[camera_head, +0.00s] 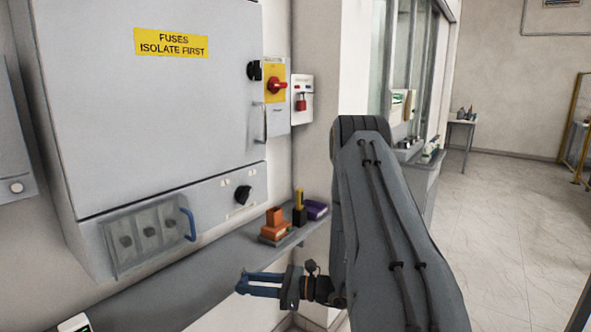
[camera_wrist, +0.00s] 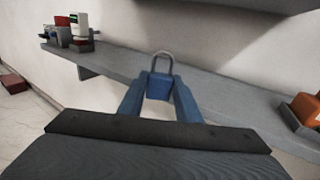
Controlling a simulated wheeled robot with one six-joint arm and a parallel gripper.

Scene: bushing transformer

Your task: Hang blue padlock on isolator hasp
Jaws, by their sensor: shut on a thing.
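The blue padlock (camera_wrist: 159,87) is held between the two blue fingers of my gripper (camera_wrist: 160,95) in the wrist view. Its grey shackle (camera_wrist: 162,57) points up and away, beyond the fingertips. In the head view my gripper (camera_head: 244,283) is low, in front of and below the shelf, pointing left; I cannot make out the padlock clearly there. The isolator (camera_head: 276,86) has a red rotary handle on a yellow plate, on the wall right of the grey cabinet, well above my gripper. Its hasp is too small to tell apart.
The grey cabinet (camera_head: 150,110) fills the left. The shelf (camera_head: 215,258) runs under it, with orange blocks (camera_head: 275,226), a yellow-and-black item (camera_head: 299,207) and a purple item (camera_head: 316,210). A red padlock (camera_head: 301,102) is on a white board beside the isolator. Open floor lies at right.

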